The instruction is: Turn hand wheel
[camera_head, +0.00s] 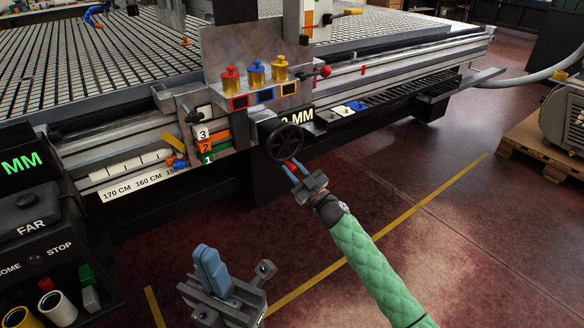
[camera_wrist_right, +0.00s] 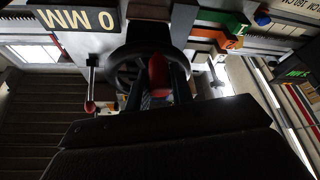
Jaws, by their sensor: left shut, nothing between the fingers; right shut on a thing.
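The black spoked hand wheel (camera_head: 285,142) is mounted on the front of the machine table, right of the numbered coloured blocks. In the right wrist view the wheel (camera_wrist_right: 118,72) is just beyond the fingers. My right gripper (camera_head: 293,172) is at the wheel's lower rim, shut on its red handle. The red handle (camera_wrist_right: 158,75) shows between the fingers in the wrist view. My left gripper (camera_head: 210,268) is low at the front, away from the table, with its blue fingers shut and empty.
Red, blue and yellow knobs (camera_head: 257,74) stand on a panel above the wheel. A red-tipped lever (camera_head: 324,71) juts out at the right. A control console (camera_head: 40,235) is at left, and a pallet (camera_head: 545,145) is at right. The floor in front is open.

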